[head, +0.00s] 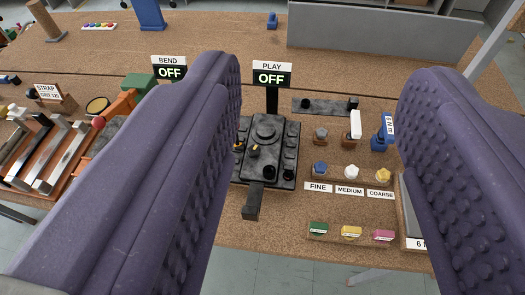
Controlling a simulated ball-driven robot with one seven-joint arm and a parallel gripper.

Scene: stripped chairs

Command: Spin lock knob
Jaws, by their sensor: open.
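My gripper (326,66) is open, its two purple studded fingers wide apart and pointing away over the bench, with nothing between them touching. Between the fingers, nearer the left one, a black fixture (285,150) lies on the bench below the PLAY sign (271,75), which reads OFF. It has a round disc (265,132) on top, small brass-coloured parts and dark round knobs (288,174) near its front edge. I cannot tell which of these is the lock knob. A dark block (252,203) sticks out at its front.
Right of the fixture are small blocks with blue, white and yellow knobs (383,175), FINE, MEDIUM and COARSE labels, and a rack of coloured pieces (351,232). A BEND sign (169,68) and metal bars (62,150) are left. A grey panel (380,45) stands behind.

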